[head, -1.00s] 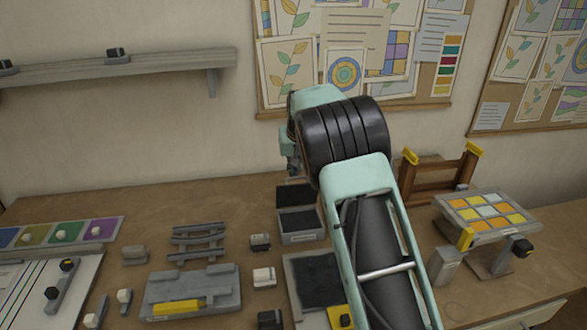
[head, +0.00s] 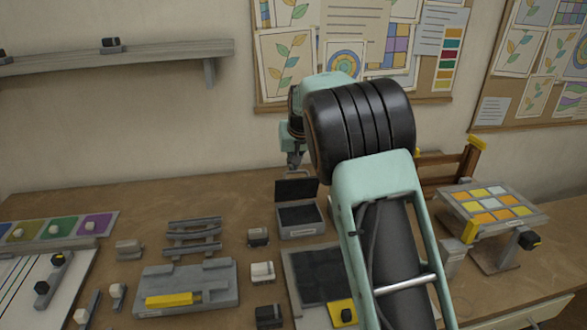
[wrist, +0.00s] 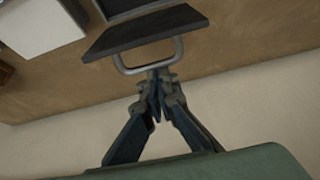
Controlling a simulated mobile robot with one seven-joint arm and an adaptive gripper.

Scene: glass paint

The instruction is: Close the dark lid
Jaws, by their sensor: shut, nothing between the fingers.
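The dark lid (head: 296,190) stands raised at the back edge of a small grey box (head: 302,233) with a dark inside. In the wrist view the lid (wrist: 145,31) shows as a dark panel with a grey loop handle (wrist: 150,69) on its edge. My gripper (head: 294,167) is just above and behind the lid in the head view. In the wrist view my gripper (wrist: 157,74) has its fingertips together at the handle. I cannot tell whether they touch it. Nothing is held.
A dark-topped tray (head: 318,275) with a yellow block lies in front of the box. Small blocks (head: 258,237) stand to its left. A rack of coloured tiles (head: 490,208) stands at the right. The wall is close behind the table.

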